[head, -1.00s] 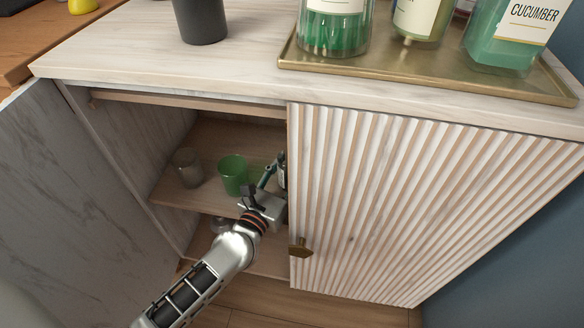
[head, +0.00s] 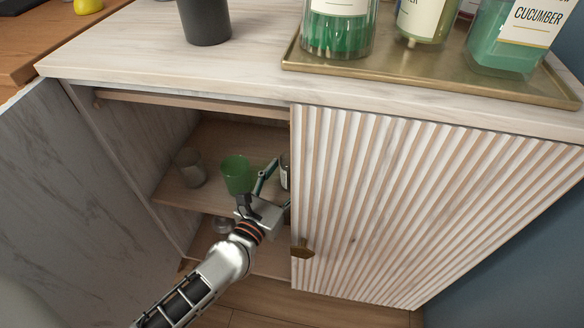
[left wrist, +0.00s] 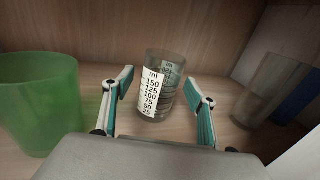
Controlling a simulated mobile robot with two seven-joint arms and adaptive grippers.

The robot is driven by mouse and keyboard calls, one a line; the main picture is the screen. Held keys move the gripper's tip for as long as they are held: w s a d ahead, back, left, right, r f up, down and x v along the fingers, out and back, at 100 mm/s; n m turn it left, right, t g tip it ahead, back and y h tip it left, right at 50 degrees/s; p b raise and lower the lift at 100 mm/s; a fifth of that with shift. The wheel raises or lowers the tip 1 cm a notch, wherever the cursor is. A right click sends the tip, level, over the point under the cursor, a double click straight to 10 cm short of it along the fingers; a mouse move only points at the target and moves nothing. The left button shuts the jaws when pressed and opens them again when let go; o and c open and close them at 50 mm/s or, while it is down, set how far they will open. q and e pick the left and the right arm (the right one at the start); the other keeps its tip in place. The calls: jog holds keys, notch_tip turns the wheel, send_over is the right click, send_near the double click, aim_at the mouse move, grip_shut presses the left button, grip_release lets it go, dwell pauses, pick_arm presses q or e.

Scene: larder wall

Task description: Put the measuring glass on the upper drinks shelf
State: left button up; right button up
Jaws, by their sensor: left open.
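The measuring glass (left wrist: 158,88) is clear, with a white millilitre scale on its side. It stands upright on the upper shelf board (head: 180,196) inside the open left side of the cabinet. In the head view a sliver of the glass (head: 285,172) shows beside the door edge; the rest is hidden. My left gripper (left wrist: 159,84) is open, with a finger on either side of the glass in the wrist view. I see gaps between the fingers and the glass; how deep it sits between them is unclear. My right gripper is not in view.
A green tumbler (head: 237,174) stands left of the gripper, and a grey glass (head: 190,167) farther left. Another clear glass (left wrist: 272,88) is to the right in the wrist view. The closed ribbed door (head: 420,200) borders the opening at right. A lower shelf holds glassware (head: 224,225).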

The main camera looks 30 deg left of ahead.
aim_at(287, 177)
pick_arm(q)
jog(key=s, duration=0.4)
jog(key=shift+f, duration=0.1)
jog(key=shift+s, duration=0.5)
